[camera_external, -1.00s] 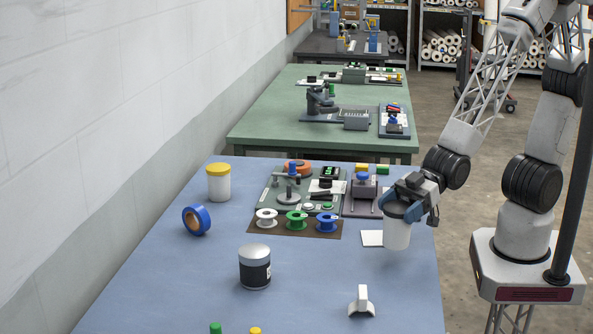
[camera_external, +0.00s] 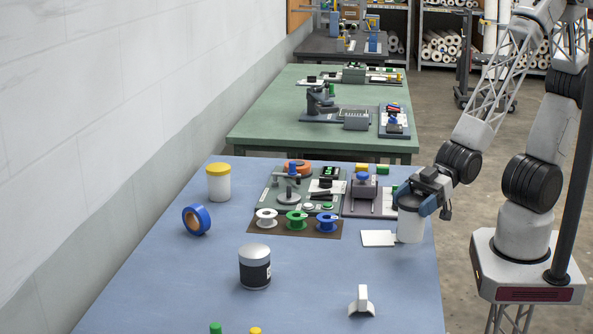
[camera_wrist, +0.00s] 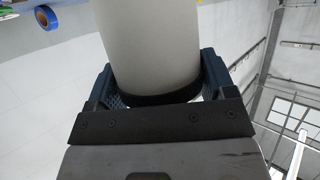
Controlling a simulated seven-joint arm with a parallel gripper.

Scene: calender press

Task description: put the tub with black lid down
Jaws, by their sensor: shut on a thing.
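The tub with black lid (camera_external: 410,226) is a white cylinder at the right side of the blue table. My gripper (camera_external: 412,201) is shut on it near its top, and the tub is upright. In the wrist view the tub (camera_wrist: 150,45) fills the space between my gripper's fingers (camera_wrist: 158,92), with its dark lid close to the palm. The tub's base is at or just above the table, beside a white square (camera_external: 378,238); I cannot tell if it touches.
The blue table (camera_external: 200,285) also holds a yellow-lidded tub (camera_external: 219,184), a blue tape roll (camera_external: 196,220), a grey-lidded dark jar (camera_external: 255,268), several spools (camera_external: 296,221) and a white stand (camera_external: 361,303). The table's right edge is close to the held tub. The table's front right is mostly clear.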

